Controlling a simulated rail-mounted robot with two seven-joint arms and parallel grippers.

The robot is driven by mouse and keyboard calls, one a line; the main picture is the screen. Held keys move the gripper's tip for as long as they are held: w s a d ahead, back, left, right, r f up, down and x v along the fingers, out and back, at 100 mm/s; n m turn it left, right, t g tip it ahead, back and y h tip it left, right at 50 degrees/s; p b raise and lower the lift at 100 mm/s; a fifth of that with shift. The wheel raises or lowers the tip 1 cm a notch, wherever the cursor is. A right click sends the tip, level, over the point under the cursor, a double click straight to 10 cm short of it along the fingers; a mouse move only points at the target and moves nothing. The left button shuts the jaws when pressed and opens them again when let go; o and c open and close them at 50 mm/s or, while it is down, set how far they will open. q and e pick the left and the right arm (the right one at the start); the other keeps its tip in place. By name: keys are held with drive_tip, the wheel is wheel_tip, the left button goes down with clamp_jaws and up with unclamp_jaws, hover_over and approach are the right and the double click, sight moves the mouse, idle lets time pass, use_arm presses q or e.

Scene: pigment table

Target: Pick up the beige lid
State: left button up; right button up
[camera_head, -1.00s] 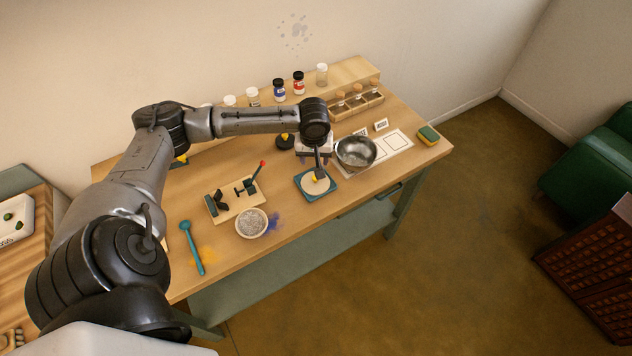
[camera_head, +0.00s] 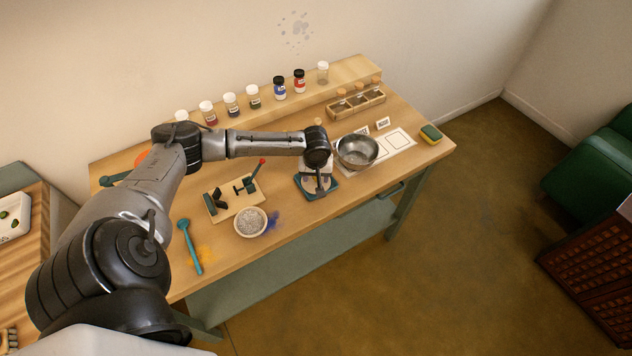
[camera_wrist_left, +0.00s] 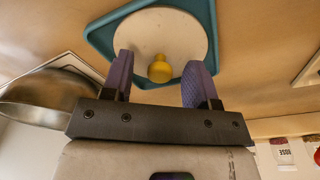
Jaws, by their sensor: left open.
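The beige lid is a round, pale disc (camera_wrist_left: 150,32) with a yellow knob (camera_wrist_left: 160,69) at its centre. It sits on a teal square tray (camera_wrist_left: 95,38). In the head view the tray (camera_head: 331,194) shows near the table's front edge, and my gripper covers much of the lid. My left gripper (camera_head: 319,185) is over the lid, pointing down. In the wrist view the left gripper (camera_wrist_left: 160,82) is open, its purple fingers apart on either side of the knob. Neither finger visibly touches the knob. My right gripper is not in view.
A metal bowl (camera_head: 357,151) stands close to the gripper's right. A white bowl of grey grains (camera_head: 250,222), a beige board with black holders (camera_head: 235,204) and a teal spoon (camera_head: 190,246) lie to the left. Several jars (camera_head: 279,88) line the back. A sponge (camera_head: 430,134) is at right.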

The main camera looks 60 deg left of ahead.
use_arm(q)
drive_tip(key=shift+f, duration=0.3)
clamp_jaws()
idle(0.4)
drive_tip(key=shift+r, duration=0.1)
